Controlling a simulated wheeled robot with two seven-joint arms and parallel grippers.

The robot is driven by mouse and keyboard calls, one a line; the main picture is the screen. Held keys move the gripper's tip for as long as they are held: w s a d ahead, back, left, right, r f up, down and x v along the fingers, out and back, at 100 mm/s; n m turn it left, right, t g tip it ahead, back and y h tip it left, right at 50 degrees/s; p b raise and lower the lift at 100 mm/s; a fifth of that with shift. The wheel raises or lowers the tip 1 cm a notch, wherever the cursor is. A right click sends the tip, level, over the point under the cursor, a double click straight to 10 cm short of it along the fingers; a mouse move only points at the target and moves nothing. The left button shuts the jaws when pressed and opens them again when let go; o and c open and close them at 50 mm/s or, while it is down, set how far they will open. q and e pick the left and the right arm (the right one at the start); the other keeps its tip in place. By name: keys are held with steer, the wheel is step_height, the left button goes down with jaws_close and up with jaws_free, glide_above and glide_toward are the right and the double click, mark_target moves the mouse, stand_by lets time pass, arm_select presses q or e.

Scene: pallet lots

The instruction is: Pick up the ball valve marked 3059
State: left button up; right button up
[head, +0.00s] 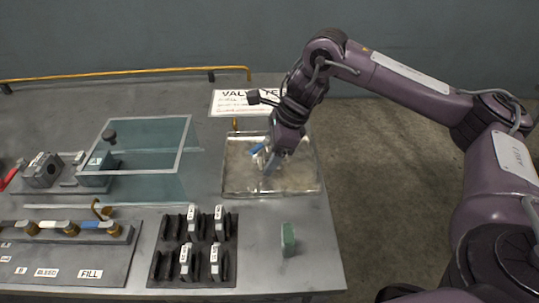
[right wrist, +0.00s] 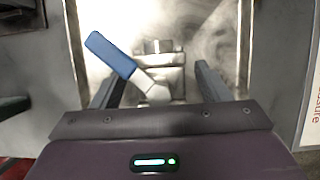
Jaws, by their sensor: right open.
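A ball valve (right wrist: 158,78) with a metal body and a blue lever handle (right wrist: 110,53) lies in the metal tray (head: 232,186). No marking on it can be read in these views. In the head view its blue handle (head: 257,148) shows beside my right gripper (head: 272,162), which hides most of the body. My right gripper is open and points down over the tray. In the right wrist view its two fingers (right wrist: 155,88) stand on either side of the valve body, with the handle reaching past the left finger. My left gripper is out of view.
A black rack (head: 193,270) with several white-labelled pieces stands in front of the tray. A green block (head: 288,240) stands near the table's right edge. A clear-walled box (head: 150,150) and a fixture with a FILL label (head: 90,274) are at left. A sign (head: 240,103) lies behind the tray.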

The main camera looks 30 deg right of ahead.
steer(key=c, duration=1.3)
steer(key=shift+w+r, duration=0.1)
jaws_close()
steer(key=shift+r, duration=0.1)
